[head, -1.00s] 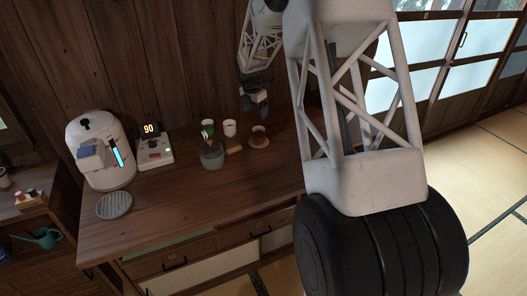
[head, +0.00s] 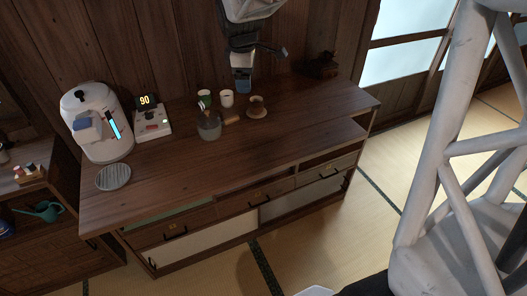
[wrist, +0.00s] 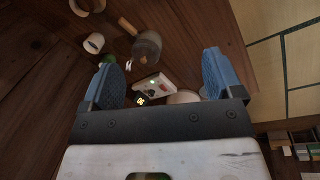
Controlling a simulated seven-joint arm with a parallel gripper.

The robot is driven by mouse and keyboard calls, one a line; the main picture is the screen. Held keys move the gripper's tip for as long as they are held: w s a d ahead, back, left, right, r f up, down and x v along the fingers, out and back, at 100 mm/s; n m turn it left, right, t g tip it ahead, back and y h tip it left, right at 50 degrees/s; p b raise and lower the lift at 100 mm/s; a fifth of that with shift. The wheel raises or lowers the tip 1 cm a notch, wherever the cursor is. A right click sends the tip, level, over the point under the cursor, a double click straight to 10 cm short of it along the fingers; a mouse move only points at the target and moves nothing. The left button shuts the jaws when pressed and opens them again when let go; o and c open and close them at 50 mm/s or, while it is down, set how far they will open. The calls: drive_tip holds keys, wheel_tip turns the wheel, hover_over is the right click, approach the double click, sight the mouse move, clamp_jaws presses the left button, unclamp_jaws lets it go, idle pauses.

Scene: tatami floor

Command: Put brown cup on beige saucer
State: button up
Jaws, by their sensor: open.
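A small brown cup (head: 257,101) stands upright at the back of the wooden counter. A round beige-brown saucer (head: 257,113) shows directly beneath it, and the cup appears to rest on it. My gripper (head: 241,87) is over the back of the counter, just up and left of the cup in the head view. In the wrist view my gripper (wrist: 163,82) has its two blue fingers wide apart with nothing between them. The saucer and brown cup seem to show only partly at that view's top left edge (wrist: 84,6).
A white cup (head: 227,99) and a green cup (head: 205,98) stand left of the brown cup. A glass jar with a wooden handle (head: 209,126) is in front of them. A scale (head: 152,122) and white machine (head: 97,125) stand farther left. The counter's right front is clear.

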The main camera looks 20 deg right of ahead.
drive_tip(key=s+a+m, duration=0.2)
drive_tip(key=s+m, duration=0.2)
drive_tip(key=s, duration=0.6)
drive_tip(key=s+a+m, duration=0.3)
drive_tip(key=s+m, duration=0.1)
drive_tip(key=s, duration=0.6)
drive_tip(key=s+a+m+t+y, duration=0.1)
drive_tip(key=s+a+m, duration=0.2)
drive_tip(key=s, duration=0.8)
drive_tip(key=shift+a+m, duration=0.25)
drive_tip(key=shift+m, duration=0.45)
drive_tip(key=shift+s, duration=0.1)
